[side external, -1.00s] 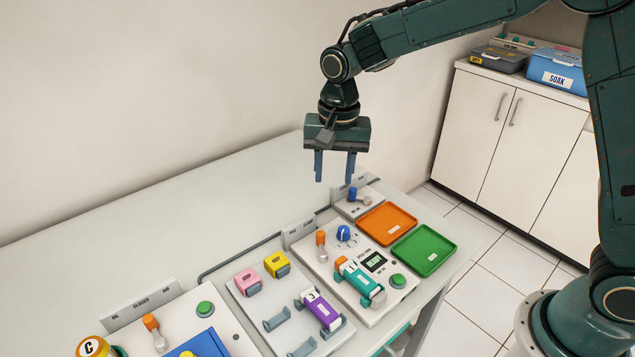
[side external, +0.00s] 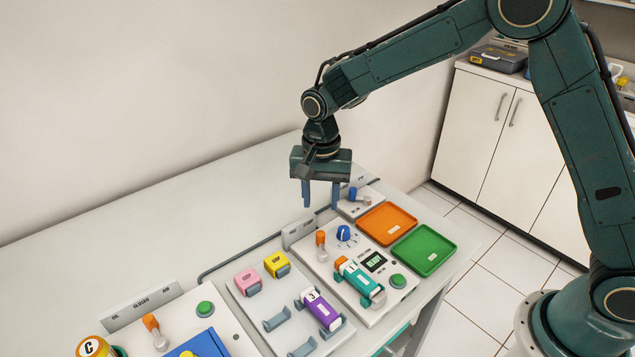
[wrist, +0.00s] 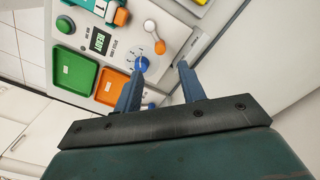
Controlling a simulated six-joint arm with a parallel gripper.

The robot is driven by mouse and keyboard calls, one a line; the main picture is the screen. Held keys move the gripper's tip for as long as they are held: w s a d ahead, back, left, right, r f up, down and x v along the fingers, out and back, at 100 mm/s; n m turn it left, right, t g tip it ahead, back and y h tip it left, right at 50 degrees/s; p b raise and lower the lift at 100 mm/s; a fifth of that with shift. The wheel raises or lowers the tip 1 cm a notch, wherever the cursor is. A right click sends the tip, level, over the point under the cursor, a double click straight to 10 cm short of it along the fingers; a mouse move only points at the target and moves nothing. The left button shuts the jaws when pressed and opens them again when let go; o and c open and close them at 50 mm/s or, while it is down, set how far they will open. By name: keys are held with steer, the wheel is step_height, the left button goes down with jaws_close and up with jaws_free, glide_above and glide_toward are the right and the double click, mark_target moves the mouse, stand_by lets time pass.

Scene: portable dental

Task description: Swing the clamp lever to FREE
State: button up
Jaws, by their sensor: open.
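My gripper (side external: 320,203) is open and empty, pointing down above the bench behind the middle panel. It shows in the wrist view (wrist: 160,70) too.
The middle panel also carries a blue dial (side external: 343,233), a display (side external: 374,262), a teal-and-white cartridge (side external: 358,280) and a green button (side external: 397,281). Orange (side external: 386,224) and green (side external: 423,249) trays lie right. A rack with a purple cartridge (side external: 321,309) lies left.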

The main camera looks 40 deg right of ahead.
mark_target(320, 234)
step_height(320, 234, down, 10)
steer(key=shift+f, duration=0.2)
stand_by(0.3)
steer(key=shift+c, duration=0.4)
jaws_close()
